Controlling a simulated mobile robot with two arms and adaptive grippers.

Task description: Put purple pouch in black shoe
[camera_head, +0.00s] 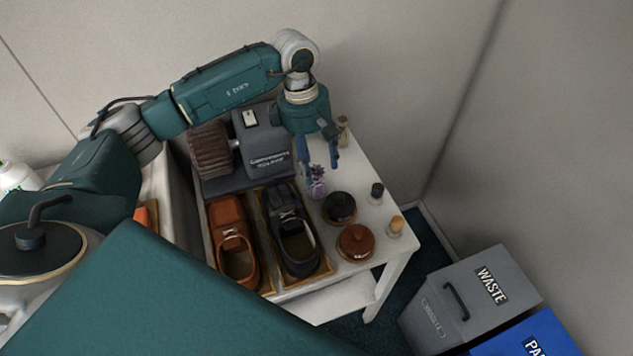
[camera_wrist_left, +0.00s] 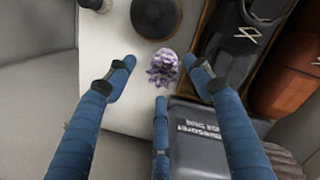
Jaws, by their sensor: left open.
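The purple pouch (camera_head: 317,182) stands on the white table, right of the black shoe. It also shows in the left wrist view (camera_wrist_left: 163,68), between and slightly beyond the open fingertips. The black shoe (camera_head: 297,245) lies in a wooden tray with its opening toward the near side; part of it shows in the left wrist view (camera_wrist_left: 232,45). My left gripper (camera_head: 319,168) points down just above and beside the pouch, with its fingers apart and empty. The wrist view shows the same gripper (camera_wrist_left: 160,72) with nothing between its pads. My right gripper is not in view.
A brown shoe (camera_head: 233,240) lies left of the black one. A grey compressor-like machine (camera_head: 262,145) stands behind the shoes. Dark (camera_head: 339,207) and brown (camera_head: 356,243) round tins and small bottles (camera_head: 376,193) stand at the right.

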